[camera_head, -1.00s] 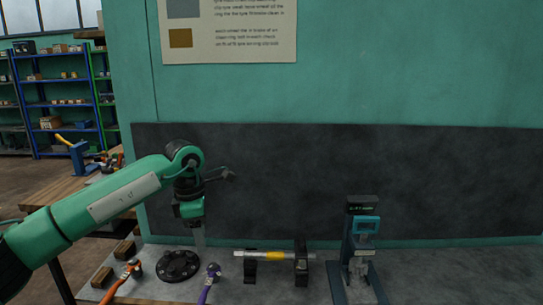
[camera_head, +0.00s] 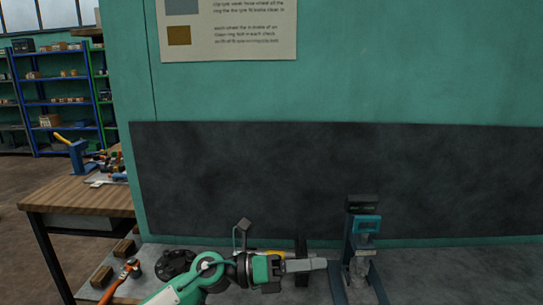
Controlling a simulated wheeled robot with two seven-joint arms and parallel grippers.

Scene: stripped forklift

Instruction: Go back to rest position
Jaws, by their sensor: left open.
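My left arm reaches in from the bottom edge, low over the bench. Its wrist bends to the right, and the left gripper (camera_head: 318,264) points right, seen from the side. Its fingers look empty, and the jaws are open. They lie in front of the black stand (camera_head: 301,246) and just left of the blue-grey device (camera_head: 362,245). The yellow-banded rod (camera_head: 274,252) on the stands is mostly hidden behind my wrist. My right gripper is out of view.
A black round flange (camera_head: 176,262), orange-handled pliers (camera_head: 122,279) and wooden blocks (camera_head: 102,277) lie on the bench at left. A wooden table (camera_head: 75,195) stands further left. A dark panel (camera_head: 330,180) backs the bench. The bench right of the device is clear.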

